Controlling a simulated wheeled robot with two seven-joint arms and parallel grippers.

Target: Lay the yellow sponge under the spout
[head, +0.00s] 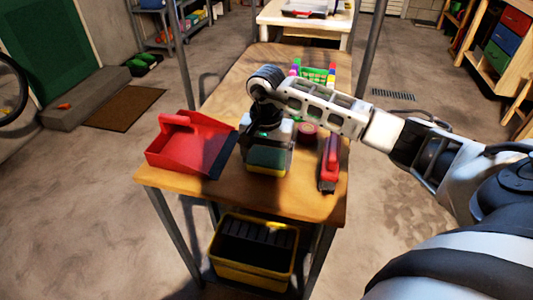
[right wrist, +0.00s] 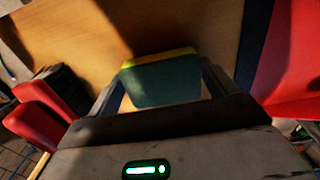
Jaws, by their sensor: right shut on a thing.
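The yellow sponge (head: 267,160) has a dark green face and a yellow layer, and shows at the near middle of the wooden table. My right gripper (head: 266,146) comes down over it and is shut on it. In the right wrist view, the sponge (right wrist: 162,82) sits between the two fingers, its green face toward the camera. I cannot tell whether the sponge touches the table. I cannot make out a spout; my arm hides part of the table. My left gripper is not in view.
A red dustpan (head: 180,146) lies left of the gripper. A red brush (head: 330,160) and a dark red round thing (head: 307,132) are to the right. A green basket (head: 318,74) with colourful items stands farther back. A yellow crate (head: 252,278) is below the table (head: 232,192).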

